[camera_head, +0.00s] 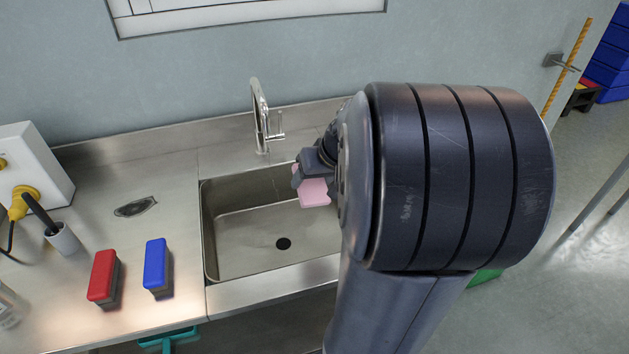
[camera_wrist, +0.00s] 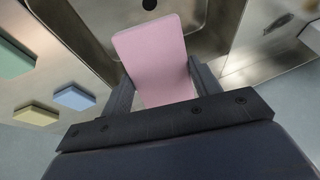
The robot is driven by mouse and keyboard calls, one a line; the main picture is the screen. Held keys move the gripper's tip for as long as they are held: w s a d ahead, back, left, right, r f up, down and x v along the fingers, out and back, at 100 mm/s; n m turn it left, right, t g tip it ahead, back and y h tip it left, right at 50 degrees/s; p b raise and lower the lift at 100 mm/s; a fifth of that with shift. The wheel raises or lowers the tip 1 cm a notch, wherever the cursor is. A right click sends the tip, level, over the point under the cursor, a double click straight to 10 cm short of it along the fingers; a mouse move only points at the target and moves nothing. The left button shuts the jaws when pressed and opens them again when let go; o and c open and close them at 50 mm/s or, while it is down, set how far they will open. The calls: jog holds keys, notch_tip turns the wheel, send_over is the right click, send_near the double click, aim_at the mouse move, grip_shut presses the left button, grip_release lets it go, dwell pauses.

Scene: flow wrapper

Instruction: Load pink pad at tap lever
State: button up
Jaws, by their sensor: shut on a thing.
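The pink pad (camera_head: 314,192) is a flat pink block held over the right part of the sink basin. In the wrist view the pad (camera_wrist: 154,55) sits between the two fingers of my gripper (camera_wrist: 160,90), which is shut on it. In the head view my gripper (camera_head: 308,177) is partly hidden behind my own arm. The tap (camera_head: 261,115) is a tall silver spout at the back of the sink. Its lever (camera_head: 276,132) sticks out on the right side of the tap, to the upper left of my gripper and apart from the pad.
The steel sink (camera_head: 226,255) has a raised front edge. A red block (camera_head: 102,276) and a blue block (camera_head: 155,264) stand on the counter to its left. Green (camera_wrist: 14,60), blue (camera_wrist: 75,98) and yellow (camera_wrist: 36,114) pads lie on the left in the wrist view.

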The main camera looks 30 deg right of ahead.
jog(key=w+a+f+p, duration=0.1)
jog(key=w, duration=0.5)
jog(key=w+a+f+p, duration=0.1)
jog(key=w, duration=0.6)
jog(key=shift+a+f, duration=0.35)
jog(key=shift+a, duration=0.05)
jog(key=shift+s, duration=0.1)
jog(key=s+d+b, duration=0.1)
jog(key=s+b, duration=0.2)
jog(key=s, duration=0.4)
jog(key=shift+s+d, duration=0.35)
dwell(0.4)
dwell(1.2)
jog(key=shift+s+d+r+p, duration=0.15)
jog(key=shift+s+d+r, duration=0.05)
jog(key=shift+s+r, duration=0.55)
jog(key=shift+s+d+r+p, duration=0.2)
jog(key=shift+s+r, duration=0.4)
jog(key=shift+s, duration=0.3)
jog(key=shift+s+d+r+p, duration=0.15)
jog(key=shift+s+r, duration=0.55)
jog(key=shift+s, duration=0.1)
